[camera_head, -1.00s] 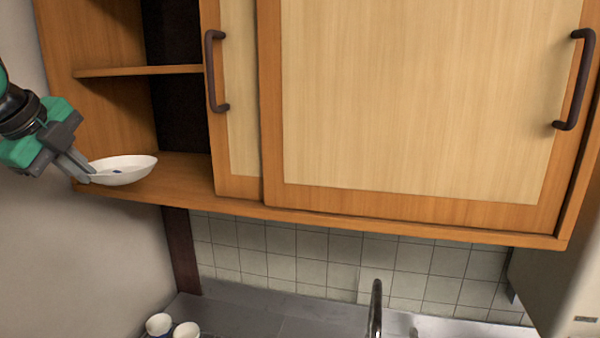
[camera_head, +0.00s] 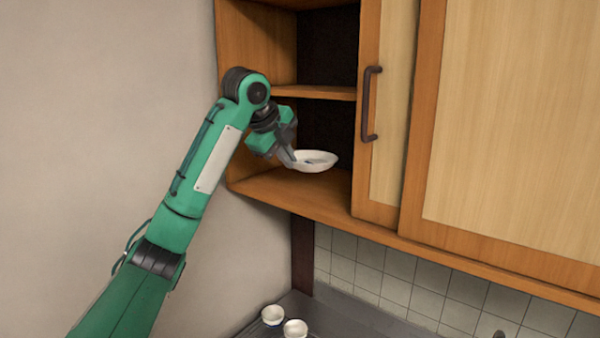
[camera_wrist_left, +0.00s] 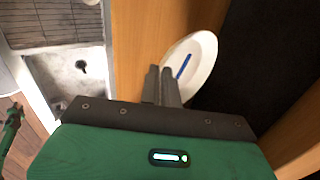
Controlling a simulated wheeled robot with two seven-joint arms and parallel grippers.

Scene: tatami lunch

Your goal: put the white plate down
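The white plate (camera_head: 322,161), a shallow dish with a small blue mark inside, is at the open lower compartment of the wooden cabinet (camera_head: 335,205). My left gripper (camera_head: 291,160) is shut on its left rim in the head view. The plate looks roughly level and appears slightly above the bottom board; I cannot tell if it touches. In the left wrist view, the closed fingers (camera_wrist_left: 163,85) meet the near edge of the plate (camera_wrist_left: 203,62), where a blue stroke shows.
A middle shelf (camera_head: 315,92) spans the compartment above the plate. Two small cups (camera_head: 295,328) stand on the counter below.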

